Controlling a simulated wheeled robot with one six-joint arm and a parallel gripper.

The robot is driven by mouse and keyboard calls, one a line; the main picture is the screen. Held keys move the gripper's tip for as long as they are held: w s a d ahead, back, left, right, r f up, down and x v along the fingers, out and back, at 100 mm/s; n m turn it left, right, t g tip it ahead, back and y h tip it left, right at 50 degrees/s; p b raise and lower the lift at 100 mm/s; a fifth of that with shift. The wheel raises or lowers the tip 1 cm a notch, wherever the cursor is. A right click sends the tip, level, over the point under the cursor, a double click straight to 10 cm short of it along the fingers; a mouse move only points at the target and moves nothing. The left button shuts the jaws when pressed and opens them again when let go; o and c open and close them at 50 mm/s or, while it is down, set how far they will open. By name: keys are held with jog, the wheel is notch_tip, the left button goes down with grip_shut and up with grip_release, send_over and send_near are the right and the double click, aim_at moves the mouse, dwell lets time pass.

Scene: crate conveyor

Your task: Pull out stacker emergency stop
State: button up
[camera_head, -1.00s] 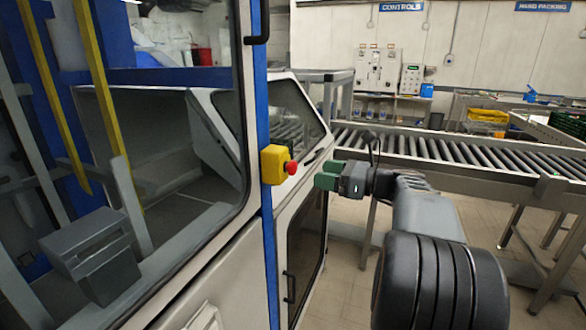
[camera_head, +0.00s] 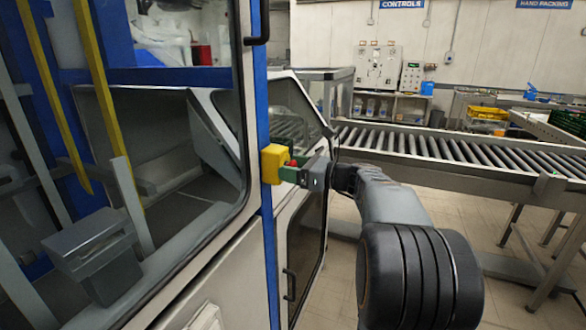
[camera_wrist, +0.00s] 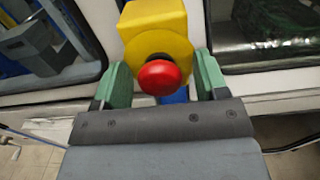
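The stacker emergency stop is a yellow box (camera_head: 271,163) with a red mushroom button, fixed to the blue post of the machine. In the wrist view the red button (camera_wrist: 159,77) stands in front of the yellow box (camera_wrist: 155,30), between my two green fingers. My gripper (camera_head: 288,172) is at the button in the head view, and its fingers hide most of the red. In the wrist view my gripper (camera_wrist: 160,85) is open, with a finger on each side of the button and visible gaps between them and it.
The machine's glass-panelled white wall (camera_head: 215,245) stands close on the left. A roller conveyor (camera_head: 450,150) runs behind my arm to the right. Open floor (camera_head: 340,290) shows below the gripper.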

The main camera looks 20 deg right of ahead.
jog(key=c, duration=1.2)
jog(key=shift+s+d+p, duration=0.4)
jog(key=shift+s+d, duration=0.05)
grip_shut()
jog(key=o, duration=1.2)
grip_release()
jog(key=shift+s+d, duration=0.1)
jog(key=b+v, duration=0.1)
jog(key=v, duration=1.2)
jog(key=shift+s+d, duration=0.2)
jog(key=shift+s, duration=0.1)
